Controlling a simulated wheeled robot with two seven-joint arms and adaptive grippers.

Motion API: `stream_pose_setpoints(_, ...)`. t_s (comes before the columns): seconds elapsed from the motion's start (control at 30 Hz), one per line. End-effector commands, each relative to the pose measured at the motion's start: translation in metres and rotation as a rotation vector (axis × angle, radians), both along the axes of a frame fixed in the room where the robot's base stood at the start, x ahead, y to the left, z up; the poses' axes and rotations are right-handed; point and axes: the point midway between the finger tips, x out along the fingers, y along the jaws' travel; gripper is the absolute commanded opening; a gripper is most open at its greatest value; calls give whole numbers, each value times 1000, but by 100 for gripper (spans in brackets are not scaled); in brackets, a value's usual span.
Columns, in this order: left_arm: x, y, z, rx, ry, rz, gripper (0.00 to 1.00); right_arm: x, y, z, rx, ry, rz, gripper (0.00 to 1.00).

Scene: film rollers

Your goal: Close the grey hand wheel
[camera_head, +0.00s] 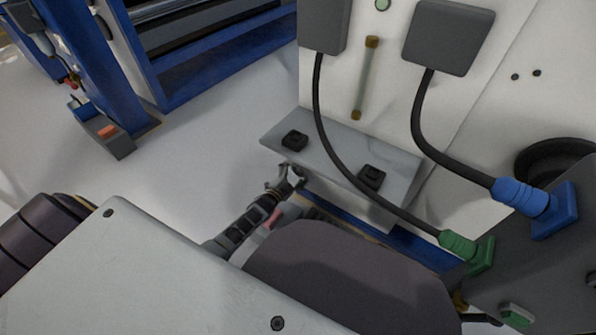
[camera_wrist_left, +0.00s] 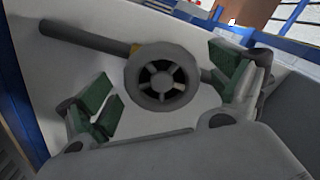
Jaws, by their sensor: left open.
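The grey hand wheel (camera_wrist_left: 162,82) shows in the left wrist view, a round rim with spokes around a dark centre. It sits on a grey pipe running across a pale surface. My left gripper (camera_head: 285,175) is open, its green-padded fingers on either side of the wheel in the left wrist view; a gap shows between the wheel and each finger. I cannot tell how far the wheel is in depth. In the head view the wheel cannot be made out; my arm and gripper are in front of the area below the ledge. My right gripper is not in view.
A grey ledge (camera_head: 335,160) with two black blocks juts from the white panel just above my left gripper. Cables run down to a green connector (camera_head: 458,246) and a blue connector (camera_head: 520,197) at the right. Open pale floor (camera_head: 215,130) lies left of the ledge.

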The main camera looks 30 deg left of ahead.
Motion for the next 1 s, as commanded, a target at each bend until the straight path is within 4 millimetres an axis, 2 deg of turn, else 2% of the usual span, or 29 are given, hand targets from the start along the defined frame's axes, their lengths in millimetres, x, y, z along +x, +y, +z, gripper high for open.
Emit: stream_pose_setpoints(1.0,-84,12,-1,1,2,0,93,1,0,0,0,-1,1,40)
